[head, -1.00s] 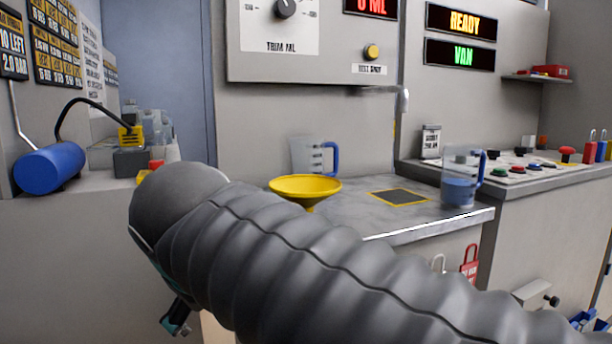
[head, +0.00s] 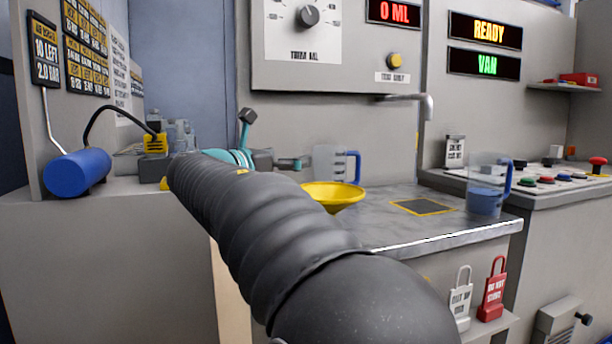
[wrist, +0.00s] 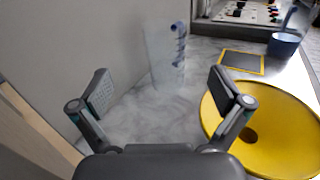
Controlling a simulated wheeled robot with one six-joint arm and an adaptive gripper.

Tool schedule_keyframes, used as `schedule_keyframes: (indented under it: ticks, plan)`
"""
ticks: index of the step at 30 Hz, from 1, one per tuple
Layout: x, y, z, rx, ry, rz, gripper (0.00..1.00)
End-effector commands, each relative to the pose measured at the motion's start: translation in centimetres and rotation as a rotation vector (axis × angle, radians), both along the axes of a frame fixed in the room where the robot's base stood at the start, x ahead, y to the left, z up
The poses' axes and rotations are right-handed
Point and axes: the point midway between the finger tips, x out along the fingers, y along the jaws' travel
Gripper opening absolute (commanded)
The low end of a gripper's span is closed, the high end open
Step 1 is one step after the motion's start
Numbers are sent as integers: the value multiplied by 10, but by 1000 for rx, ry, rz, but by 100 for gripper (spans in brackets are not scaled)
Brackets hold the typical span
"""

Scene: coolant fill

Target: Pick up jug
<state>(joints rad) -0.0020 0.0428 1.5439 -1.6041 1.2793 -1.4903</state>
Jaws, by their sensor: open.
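A clear jug with a blue handle (head: 328,165) stands on the counter behind the yellow funnel. In the wrist view this jug (wrist: 163,58) is ahead, between the lines of the fingers and against the wall side. My gripper (wrist: 160,92) is open and empty, with bare countertop between its fingers. In the head view my gripper (head: 292,163) is just left of the clear jug, partly hidden behind my arm. A second jug holding blue liquid (head: 486,200) stands at the counter's right end; it also shows in the wrist view (wrist: 284,45).
The yellow funnel (head: 335,193) is close to my right finger in the wrist view (wrist: 285,135). A yellow-edged dark pad (head: 422,207) lies on the counter under a spout (head: 425,105). The wall is close on the left in the wrist view. A blue cylinder (head: 78,172) lies at far left.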

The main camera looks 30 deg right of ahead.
Motion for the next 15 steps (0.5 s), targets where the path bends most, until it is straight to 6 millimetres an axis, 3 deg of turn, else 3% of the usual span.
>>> schedule_keyframes:
  ticks: [1, 4, 15]
  plan:
    - [1, -8, -12, 2, 34, -27, 100]
    - [1, -19, -25, 5, 73, -59, 100]
    - [15, -79, -27, 7, 78, -63, 100]
